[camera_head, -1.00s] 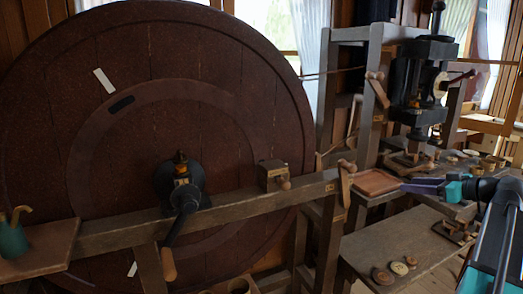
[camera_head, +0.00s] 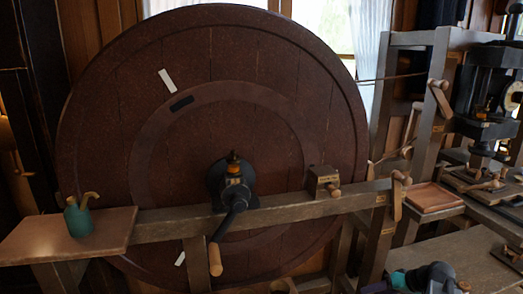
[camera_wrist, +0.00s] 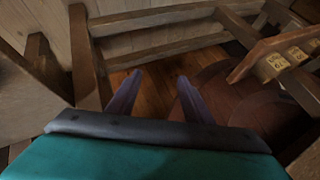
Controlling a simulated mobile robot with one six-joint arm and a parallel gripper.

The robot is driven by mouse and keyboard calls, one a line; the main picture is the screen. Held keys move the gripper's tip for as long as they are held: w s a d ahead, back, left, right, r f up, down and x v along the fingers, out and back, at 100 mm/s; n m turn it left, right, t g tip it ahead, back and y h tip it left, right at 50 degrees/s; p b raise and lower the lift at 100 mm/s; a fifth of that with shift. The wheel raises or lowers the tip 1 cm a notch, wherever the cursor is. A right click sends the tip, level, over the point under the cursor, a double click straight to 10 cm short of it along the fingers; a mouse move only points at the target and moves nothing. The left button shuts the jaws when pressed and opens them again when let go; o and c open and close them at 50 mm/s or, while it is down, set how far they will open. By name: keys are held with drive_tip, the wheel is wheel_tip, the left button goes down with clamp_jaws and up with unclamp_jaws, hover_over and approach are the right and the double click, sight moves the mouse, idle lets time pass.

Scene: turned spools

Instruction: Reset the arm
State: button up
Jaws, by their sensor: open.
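My gripper (camera_wrist: 160,77) shows in the wrist view as two purple fingers standing apart, with nothing between them. Beyond them are wooden floor and the timber of a frame. In the head view, my gripper's teal body and dark wrist show at the bottom edge, right of centre, in front of the wheel's frame and low by the bench. Its fingertips are mostly cut off there.
A large dark red wheel (camera_head: 110,120) with a crank (camera_head: 228,225) fills the head view's middle. A reddish tray (camera_head: 432,197) and a press (camera_head: 485,95) are at right. Frame timbers (camera_wrist: 160,40) lie close ahead of the fingers.

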drive_tip(key=s+a+f+m+g+h, duration=0.1)
drive_tip(key=s+a+f+g, duration=0.2)
drive_tip(key=s+a+f, duration=0.55)
drive_tip(key=s+a+f+g, duration=0.3)
drive_tip(key=s+a+f, duration=0.3)
drive_tip(key=a+f, duration=0.45)
drive_tip(key=s+a+f+g+h, duration=0.1)
drive_tip(key=s+f, duration=0.3)
drive_tip(key=s, duration=0.3)
drive_tip(key=s+a+f+g+h+p, duration=0.1)
drive_tip(key=s+f+g+h, duration=0.1)
drive_tip(key=s+f, duration=0.2)
drive_tip(key=s+a+f+g+h, duration=0.1)
drive_tip(key=s+f, duration=0.3)
drive_tip(key=s, duration=0.6)
drive_tip(key=shift+s+a+n+g+h+p, duration=0.3)
drive_tip(key=shift+s+a+g+h+p, duration=0.1)
drive_tip(key=shift+a+h, duration=0.15)
drive_tip(key=shift+w+r, duration=0.1)
